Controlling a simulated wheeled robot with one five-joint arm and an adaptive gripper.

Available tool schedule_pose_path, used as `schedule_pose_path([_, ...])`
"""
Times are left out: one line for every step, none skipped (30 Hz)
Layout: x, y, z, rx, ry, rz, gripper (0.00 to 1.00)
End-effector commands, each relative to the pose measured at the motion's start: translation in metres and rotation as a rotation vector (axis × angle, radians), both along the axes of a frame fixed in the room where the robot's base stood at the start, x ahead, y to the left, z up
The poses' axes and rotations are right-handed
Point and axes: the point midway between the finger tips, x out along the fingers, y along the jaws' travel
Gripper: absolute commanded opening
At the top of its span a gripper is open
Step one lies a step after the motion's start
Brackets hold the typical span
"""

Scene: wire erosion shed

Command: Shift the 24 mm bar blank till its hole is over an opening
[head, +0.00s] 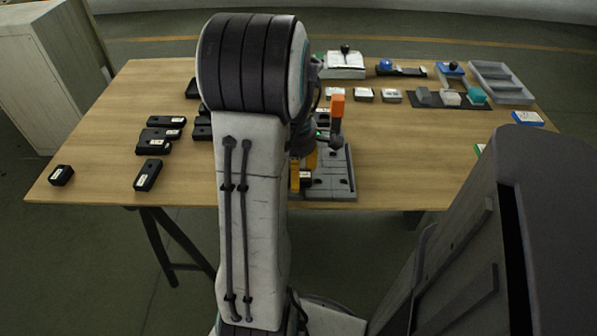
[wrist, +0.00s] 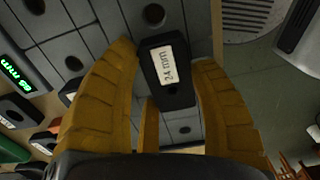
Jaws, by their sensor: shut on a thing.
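The 24 mm bar blank (wrist: 165,78) is a black block with a white "24 mm" label, seen in the wrist view between the yellow fingers of my gripper (wrist: 167,58). My gripper is shut on it. A dark round hole shows near the blank's lower end. Below it is a grey slotted plate (wrist: 110,18) with several round openings, one (wrist: 154,15) just above the blank's upper end in the picture. I cannot tell what lies under the blank's hole. In the head view my gripper (head: 302,168) is at the left side of the grey plate (head: 342,180), partly behind my arm.
An orange-topped lever (head: 337,105) stands at the plate's back. A green-lit display (wrist: 20,76) is left in the wrist view. Several black labelled blocks (head: 148,175) lie on the table's left. Trays and small parts (head: 500,82) stand back right. The table's front right is clear.

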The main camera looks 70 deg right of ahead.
Motion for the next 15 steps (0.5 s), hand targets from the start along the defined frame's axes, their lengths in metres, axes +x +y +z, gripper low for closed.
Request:
schedule_pose_path([0.0012,0.0,-0.0004,0.001,0.0,0.001,0.18])
schedule_pose_path([0.0016,-0.0001,-0.0004,0.001,0.0,0.0,0.18])
schedule_pose_path([0.0021,-0.0002,-0.0005,0.001,0.0,0.0,0.18])
schedule_pose_path([0.0023,-0.0002,-0.0005,0.001,0.0,0.0,0.18])
schedule_pose_path([0.0023,-0.0002,-0.0005,0.001,0.0,0.0,0.18])
schedule_pose_path([0.0024,-0.0002,-0.0006,0.001,0.0,0.0,0.18])
schedule_pose_path([0.0023,-0.0002,-0.0006,0.001,0.0,0.0,0.18])
schedule_pose_path([0.0023,-0.0002,-0.0006,0.001,0.0,0.0,0.18])
schedule_pose_path([0.0022,-0.0001,-0.0006,0.001,0.0,0.0,0.18])
schedule_pose_path([0.0022,-0.0001,-0.0006,0.001,0.0,0.0,0.18])
schedule_pose_path([0.0022,-0.0001,-0.0006,0.001,0.0,0.0,0.18])
schedule_pose_path([0.0022,-0.0001,-0.0006,0.001,0.0,0.0,0.58])
schedule_pose_path([0.0022,-0.0001,-0.0006,0.001,0.0,0.0,0.61])
schedule_pose_path([0.0022,-0.0001,-0.0006,0.001,0.0,0.0,0.64])
schedule_pose_path([0.0022,-0.0001,-0.0006,0.001,0.0,0.0,0.67])
